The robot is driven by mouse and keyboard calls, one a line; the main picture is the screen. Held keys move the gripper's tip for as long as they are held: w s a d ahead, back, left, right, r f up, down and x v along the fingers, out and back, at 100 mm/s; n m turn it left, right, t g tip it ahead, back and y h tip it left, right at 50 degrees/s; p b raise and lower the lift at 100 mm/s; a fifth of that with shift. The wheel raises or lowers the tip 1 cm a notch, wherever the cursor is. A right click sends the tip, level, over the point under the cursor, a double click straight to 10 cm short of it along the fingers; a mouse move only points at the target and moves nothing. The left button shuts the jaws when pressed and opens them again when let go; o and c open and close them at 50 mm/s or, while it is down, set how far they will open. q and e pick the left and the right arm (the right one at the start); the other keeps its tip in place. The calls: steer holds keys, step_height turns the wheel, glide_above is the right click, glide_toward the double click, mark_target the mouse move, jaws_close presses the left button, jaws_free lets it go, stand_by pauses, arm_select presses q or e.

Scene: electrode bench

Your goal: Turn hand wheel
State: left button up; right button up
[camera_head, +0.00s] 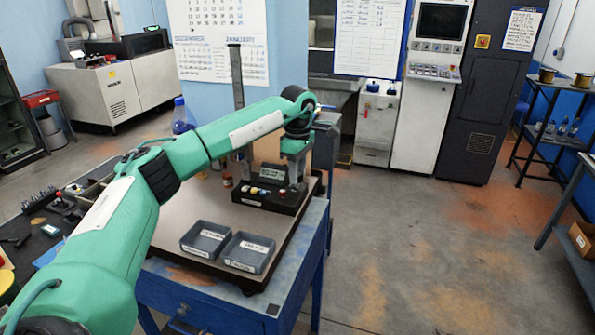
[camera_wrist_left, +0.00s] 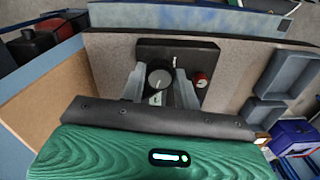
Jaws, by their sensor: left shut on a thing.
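The hand wheel (camera_wrist_left: 159,78) is a round grey knob with a pale mark below it, on a dark control box (camera_wrist_left: 178,48) in the left wrist view. My left gripper (camera_wrist_left: 160,90) has a finger on each side of the wheel and is shut on it. In the head view the left gripper (camera_head: 296,183) reaches down onto the right end of the control box (camera_head: 262,203); the wheel is hidden there behind the gripper. A red button (camera_wrist_left: 201,80) sits just right of the fingers in the wrist view. My right gripper is not in view.
The box stands on a board (camera_head: 200,205) on a blue table (camera_head: 288,298). Two grey trays, one on the left (camera_head: 206,240) and one on the right (camera_head: 248,253), lie in front of it. A dark post (camera_head: 236,75) rises behind. Open floor lies to the right.

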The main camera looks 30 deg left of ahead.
arm_select(q)
steer(key=m, duration=0.4)
steer(key=shift+m, duration=2.3)
steer(key=shift+s, duration=0.1)
steer(key=o, duration=1)
steer(key=shift+c, duration=0.2)
step_height(320, 180, up, 14)
steer(key=b, duration=0.2)
steer(key=shift+b, duration=0.4)
steer(key=shift+d+f, duration=0.1)
